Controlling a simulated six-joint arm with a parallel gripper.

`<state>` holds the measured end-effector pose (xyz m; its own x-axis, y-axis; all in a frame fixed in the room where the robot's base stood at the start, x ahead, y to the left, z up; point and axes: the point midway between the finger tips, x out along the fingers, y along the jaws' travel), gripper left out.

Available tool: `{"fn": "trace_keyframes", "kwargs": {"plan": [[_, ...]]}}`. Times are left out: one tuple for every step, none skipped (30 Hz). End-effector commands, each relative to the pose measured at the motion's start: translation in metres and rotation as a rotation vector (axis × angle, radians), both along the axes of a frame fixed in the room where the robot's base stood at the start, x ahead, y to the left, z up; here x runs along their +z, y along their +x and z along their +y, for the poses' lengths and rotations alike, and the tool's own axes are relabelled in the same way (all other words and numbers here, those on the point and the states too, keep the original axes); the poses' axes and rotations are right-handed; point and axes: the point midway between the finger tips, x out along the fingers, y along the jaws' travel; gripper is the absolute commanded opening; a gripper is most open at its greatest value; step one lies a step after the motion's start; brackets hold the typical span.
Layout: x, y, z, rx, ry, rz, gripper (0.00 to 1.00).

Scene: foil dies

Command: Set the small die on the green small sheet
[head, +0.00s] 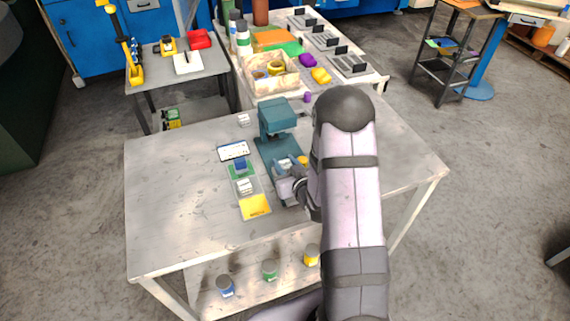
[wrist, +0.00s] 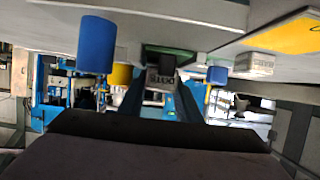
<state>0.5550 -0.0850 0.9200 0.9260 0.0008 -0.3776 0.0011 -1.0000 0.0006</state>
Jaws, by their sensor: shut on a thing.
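My gripper (wrist: 160,98) reaches in over the table, its dark fingers shut on a small grey lettered block, which I take for the small die (wrist: 160,78). In the head view my gripper (head: 284,166) is beside the teal press, and the held die cannot be made out there. The green small sheet (head: 232,177) lies on the table to the left of my gripper, and a blue-topped piece (head: 240,164) shows over it. A green strip shows behind the held die in the wrist view, but I cannot tell whether die and sheet touch.
A teal press (head: 278,115) stands behind my gripper. The table's left part is clear.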

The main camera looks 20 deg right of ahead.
Motion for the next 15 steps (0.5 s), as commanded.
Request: {"fn": "trace_keyframes", "kwargs": {"plan": [[-0.0049, -0.0011, 0.0001, -0.001, 0.002, 0.007, 0.06], [-0.006, -0.0012, 0.0001, -0.001, 0.002, 0.007, 0.06], [-0.0073, -0.0015, 0.0002, -0.001, 0.002, 0.008, 0.06], [-0.0081, -0.0016, 0.0002, -0.001, 0.002, 0.009, 0.06], [-0.0087, -0.0018, 0.0002, -0.001, 0.002, 0.01, 0.06], [-0.0088, -0.0021, 0.0003, -0.001, 0.003, 0.012, 0.06], [-0.0089, -0.0023, 0.0003, -0.001, 0.003, 0.013, 0.06], [-0.0092, -0.0027, 0.0004, -0.001, 0.003, 0.015, 0.06], [-0.0101, -0.0033, 0.0005, -0.002, 0.004, 0.017, 0.38], [-0.0104, -0.0034, 0.0004, -0.002, 0.004, 0.018, 0.39], [-0.0106, -0.0036, 0.0004, -0.003, 0.004, 0.019, 0.39], [-0.0111, -0.0039, 0.0002, -0.003, 0.005, 0.02, 0.39], [-0.0112, -0.004, 0.0001, -0.003, 0.005, 0.02, 0.39], [-0.0115, -0.0041, 0.0, -0.004, 0.005, 0.021, 0.39], [-0.0118, -0.0044, -0.0001, -0.005, 0.006, 0.021, 0.39]]}}
